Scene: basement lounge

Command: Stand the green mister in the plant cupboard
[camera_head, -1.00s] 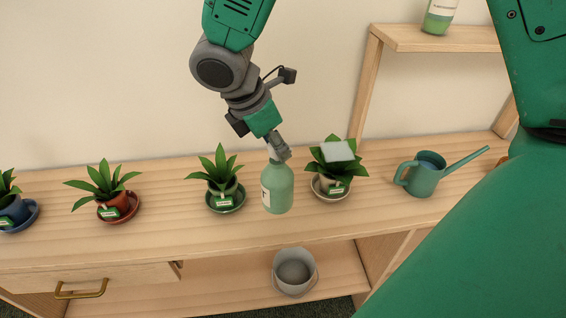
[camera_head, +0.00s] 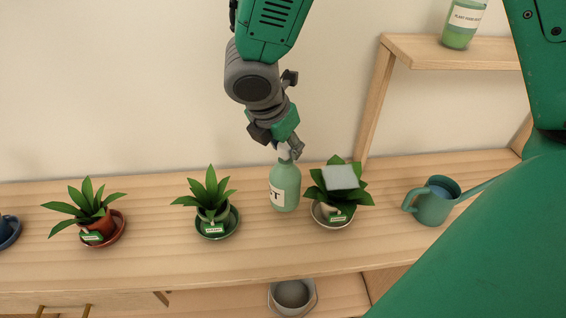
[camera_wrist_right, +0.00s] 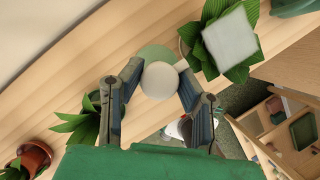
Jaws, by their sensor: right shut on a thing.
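The green mister (camera_head: 285,189) is an upright bottle with a white label and a pale top. My right gripper (camera_head: 290,153) comes down from above and is shut around its top. In the right wrist view the gripper's two fingers (camera_wrist_right: 158,72) close on the round white top, with the mister's green body (camera_wrist_right: 153,53) just behind. The mister is over the wooden bench top (camera_head: 150,258), between two potted plants; a gap beneath it is hard to judge. An open wooden cupboard (camera_wrist_right: 257,122) with shelves shows at lower right there. My left gripper is not in view.
A plant on a green saucer (camera_head: 211,202) is left of the mister. A watering can (camera_head: 433,204), raised shelf (camera_head: 470,53) with labelled bottle (camera_head: 463,22), and lower bucket (camera_head: 292,294) also show.

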